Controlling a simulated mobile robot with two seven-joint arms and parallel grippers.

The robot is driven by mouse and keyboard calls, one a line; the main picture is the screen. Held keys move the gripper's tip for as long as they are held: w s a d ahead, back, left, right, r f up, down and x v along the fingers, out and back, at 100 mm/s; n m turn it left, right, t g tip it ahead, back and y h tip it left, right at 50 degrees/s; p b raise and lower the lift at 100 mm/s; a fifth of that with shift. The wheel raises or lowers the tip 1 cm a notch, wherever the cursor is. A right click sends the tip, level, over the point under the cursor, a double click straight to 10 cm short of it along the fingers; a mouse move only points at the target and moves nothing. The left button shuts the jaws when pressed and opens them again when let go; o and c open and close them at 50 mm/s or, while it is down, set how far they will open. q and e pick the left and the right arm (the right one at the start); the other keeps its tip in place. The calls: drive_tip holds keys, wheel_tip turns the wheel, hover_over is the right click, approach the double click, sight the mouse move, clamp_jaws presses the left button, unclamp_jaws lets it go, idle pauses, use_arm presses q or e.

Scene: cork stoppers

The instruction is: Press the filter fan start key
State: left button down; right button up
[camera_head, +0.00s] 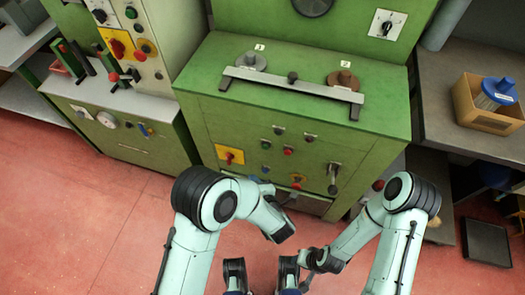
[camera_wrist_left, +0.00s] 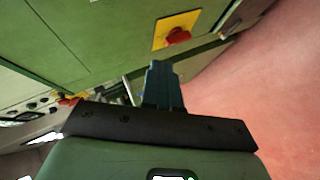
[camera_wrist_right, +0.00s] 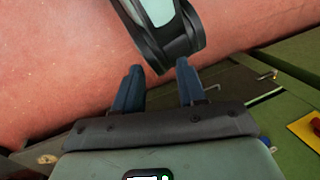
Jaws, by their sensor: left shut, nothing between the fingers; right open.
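My left gripper (camera_wrist_left: 160,66) is shut and empty, close to the machine's front. In the left wrist view a red knob on a yellow plate (camera_wrist_left: 178,37) lies beyond its fingertips; contact is not visible. My right gripper (camera_wrist_right: 156,80) is open and empty, low in front of the machine.
A second control cabinet (camera_head: 150,148) with levers and switches stands to the left. A lever (camera_head: 333,178) juts from the machine's front right. A cardboard box (camera_head: 487,122) sits on the right bench. Part of my other arm is close ahead of my right gripper. Red floor is clear at left.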

sight(265, 147)
use_arm(q)
drive_tip(key=shift+d+r+n, duration=0.2)
drive_tip(key=shift+r+n, duration=0.1)
use_arm(e)
drive_tip(key=shift+w+f, duration=0.1)
drive_tip(key=shift+f, duration=0.05)
use_arm(q)
drive_tip(key=shift+w, duration=0.15)
drive_tip(key=w+d+b, duration=0.1)
drive_tip(key=w+d, duration=0.1)
drive_tip(key=w, duration=0.6)
drive_tip(key=shift+d+b, duration=0.35)
use_arm(e)
drive_tip(key=shift+w+d+f+t, duration=0.2)
drive_tip(key=shift+w+d+f, duration=0.15)
drive_tip(key=shift+w+f, duration=0.25)
drive_tip(key=shift+w+d+f+t, duration=0.25)
drive_tip(key=shift+w+f, duration=0.2)
drive_tip(key=shift+w, duration=0.25)
use_arm(q)
drive_tip(key=shift+w, duration=0.1)
drive_tip(key=shift+w+d, duration=0.15)
drive_tip(key=shift+w, duration=0.2)
